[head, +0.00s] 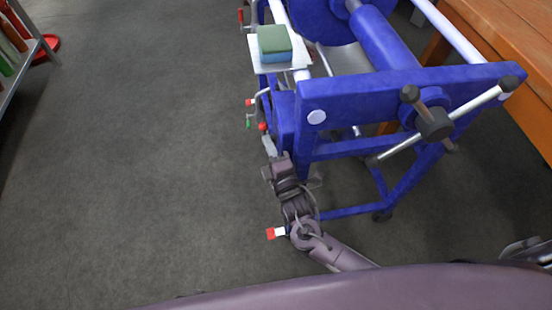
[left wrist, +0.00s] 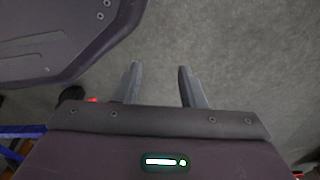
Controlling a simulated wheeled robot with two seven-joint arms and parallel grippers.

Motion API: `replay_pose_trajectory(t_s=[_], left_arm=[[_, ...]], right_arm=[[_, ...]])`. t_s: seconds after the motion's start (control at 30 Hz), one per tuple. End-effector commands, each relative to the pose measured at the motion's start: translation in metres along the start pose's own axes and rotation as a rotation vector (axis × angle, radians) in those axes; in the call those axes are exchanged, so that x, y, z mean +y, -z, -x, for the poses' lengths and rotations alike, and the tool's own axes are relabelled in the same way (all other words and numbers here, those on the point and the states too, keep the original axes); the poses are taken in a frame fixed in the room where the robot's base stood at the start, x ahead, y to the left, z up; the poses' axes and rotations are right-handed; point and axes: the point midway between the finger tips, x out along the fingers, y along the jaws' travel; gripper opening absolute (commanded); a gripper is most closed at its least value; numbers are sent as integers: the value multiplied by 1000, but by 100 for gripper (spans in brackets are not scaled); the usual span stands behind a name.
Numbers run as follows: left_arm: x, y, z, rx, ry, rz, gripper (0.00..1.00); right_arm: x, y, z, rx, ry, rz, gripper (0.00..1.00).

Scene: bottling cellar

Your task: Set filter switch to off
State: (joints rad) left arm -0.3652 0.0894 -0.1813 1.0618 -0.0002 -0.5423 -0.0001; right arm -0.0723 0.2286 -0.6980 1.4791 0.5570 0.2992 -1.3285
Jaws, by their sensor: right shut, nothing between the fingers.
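The filter (head: 360,97) is a blue machine frame with a grey cross-handled screw at its near end. No filter switch can be told for certain. A small blue housing (head: 284,118) sits on the frame's left side, with small red and green fittings beside it. My right gripper (head: 268,147) is shut and empty, close to the lower left of this housing; whether it touches is not clear. My left gripper (left wrist: 160,82) is open and empty above bare floor in the left wrist view; it is not seen in the head view.
A green and blue block (head: 274,43) lies on a white plate (head: 300,64) at the filter's left side. A wooden table (head: 490,35) stands at the right. A shelf with bottles (head: 18,50) is at the far left. The grey floor left of the filter is clear.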

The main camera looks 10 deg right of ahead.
Motion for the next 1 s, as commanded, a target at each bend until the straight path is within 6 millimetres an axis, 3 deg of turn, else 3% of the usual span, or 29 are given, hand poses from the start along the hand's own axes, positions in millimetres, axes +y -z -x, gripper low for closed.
replay_pose_trajectory(t_s=[0.13,0.57,0.7,1.0], left_arm=[[0,1,0,1,0,0,36],[0,2,4,4,0,0,36],[0,-21,-1,-17,0,-1,36],[0,-18,-3,-11,-1,-1,36]], right_arm=[[0,0,-9,0,0,0,0],[2,0,-11,0,1,0,0],[6,-1,-17,0,0,-2,0],[4,-1,-16,0,0,-2,0]])
